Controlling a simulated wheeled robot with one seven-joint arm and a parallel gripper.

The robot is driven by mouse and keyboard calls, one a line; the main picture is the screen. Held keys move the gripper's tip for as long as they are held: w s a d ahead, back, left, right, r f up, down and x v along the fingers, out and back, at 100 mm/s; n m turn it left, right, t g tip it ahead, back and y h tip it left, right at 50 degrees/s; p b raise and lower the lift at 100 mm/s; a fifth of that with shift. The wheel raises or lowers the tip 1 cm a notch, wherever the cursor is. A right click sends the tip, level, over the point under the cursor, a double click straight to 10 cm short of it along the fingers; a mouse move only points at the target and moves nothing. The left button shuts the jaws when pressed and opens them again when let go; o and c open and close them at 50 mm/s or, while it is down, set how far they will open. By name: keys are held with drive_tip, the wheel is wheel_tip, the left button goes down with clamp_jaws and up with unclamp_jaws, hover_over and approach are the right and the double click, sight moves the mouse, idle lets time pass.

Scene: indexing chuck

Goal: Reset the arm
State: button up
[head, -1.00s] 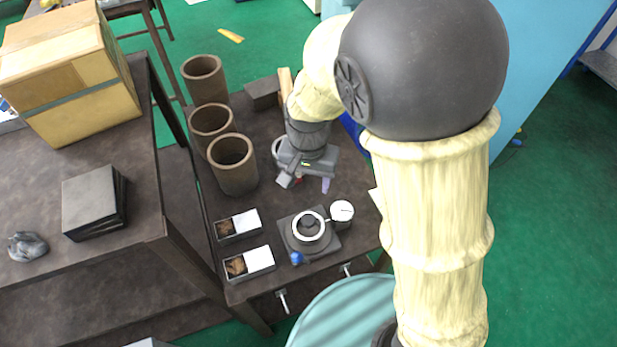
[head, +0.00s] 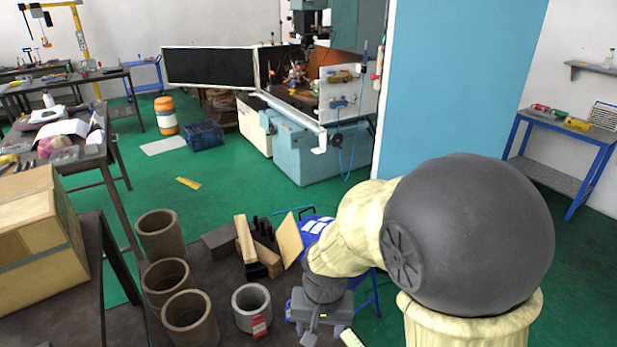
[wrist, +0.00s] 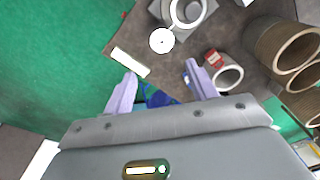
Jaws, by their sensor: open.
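My gripper (head: 325,336) hangs over the right side of the dark work table in the head view, its fingers partly cut off by the bottom edge. In the wrist view the two pale purple fingers of my gripper (wrist: 160,84) stand wide apart with nothing held between them. My arm bends down to it from the dark ball joint at the right. The chuck (wrist: 187,12), with a white ring, lies at the top of the wrist view, with a round white dial (wrist: 162,40) beside it. The chuck is outside the head view.
A grey hollow cylinder (head: 251,301) with a red tag (head: 260,327) stands left of my gripper. Several brown cylinders (head: 160,235) stand further left. Wooden blocks (head: 245,240) and a dark block (head: 220,243) are behind. A cardboard box (head: 38,238) sits at left. Green floor lies beyond.

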drive_tip(key=s+d+r+t, duration=0.1)
drive_tip(key=s+d, duration=0.2)
drive_tip(key=d, duration=1)
drive_tip(key=shift+s+r+n+t+h, duration=0.15)
drive_tip(key=shift+r+n+t+h, duration=0.15)
drive_tip(key=shift+r+t, duration=0.1)
